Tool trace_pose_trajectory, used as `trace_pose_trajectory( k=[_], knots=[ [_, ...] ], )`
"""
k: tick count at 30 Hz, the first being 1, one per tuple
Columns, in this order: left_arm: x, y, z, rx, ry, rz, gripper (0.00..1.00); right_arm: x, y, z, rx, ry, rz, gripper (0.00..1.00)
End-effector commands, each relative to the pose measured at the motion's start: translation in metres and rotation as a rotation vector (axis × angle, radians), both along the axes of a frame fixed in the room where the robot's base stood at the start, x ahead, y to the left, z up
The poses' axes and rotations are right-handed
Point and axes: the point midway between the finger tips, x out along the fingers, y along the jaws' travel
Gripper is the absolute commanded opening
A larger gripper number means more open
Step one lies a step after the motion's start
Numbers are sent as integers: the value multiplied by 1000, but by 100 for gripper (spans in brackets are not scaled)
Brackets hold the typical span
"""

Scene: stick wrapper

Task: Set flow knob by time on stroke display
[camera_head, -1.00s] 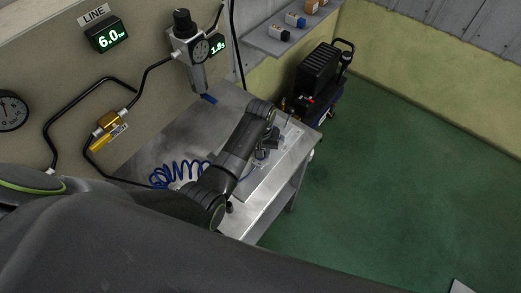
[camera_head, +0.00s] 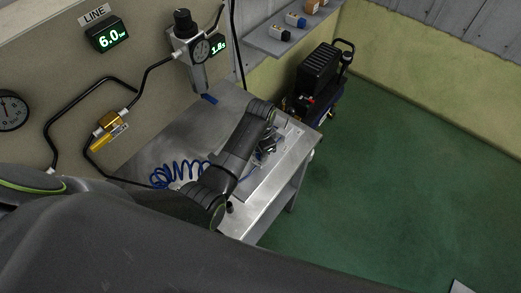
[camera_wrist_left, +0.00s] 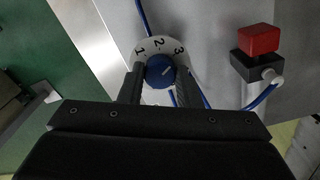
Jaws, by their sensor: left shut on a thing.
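The blue flow knob (camera_wrist_left: 160,71) sits on a white dial (camera_wrist_left: 159,46) marked 1, 2 and 3. Its white line points up and right, roughly toward the 3 side. My left gripper (camera_wrist_left: 160,80) is shut on the knob, one finger on each side. In the head view my left gripper (camera_head: 268,146) is low over the metal bench, and the knob is too small to make out there. The small stroke display (camera_head: 218,45) beside the regulator gauge reads about 1.8 s. My right gripper is not in view.
A line display (camera_head: 108,36) reads 6.0. A regulator (camera_head: 190,48) and yellow valve (camera_head: 108,124) are on the wall. A coiled blue hose (camera_head: 178,173) lies on the bench (camera_head: 160,140). A red-topped block (camera_wrist_left: 258,42) stands right of the dial.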

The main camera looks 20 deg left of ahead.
Motion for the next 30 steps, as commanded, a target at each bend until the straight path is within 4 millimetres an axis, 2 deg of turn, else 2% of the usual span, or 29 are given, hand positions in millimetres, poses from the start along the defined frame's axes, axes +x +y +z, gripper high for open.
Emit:
trace_pose_trajectory(
  k=[18,30],
  knots=[
    [2,-1,1,0,-5,-582,8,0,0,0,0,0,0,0],
    [1,-1,1,0,-4,-870,8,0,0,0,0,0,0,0]
  ],
)
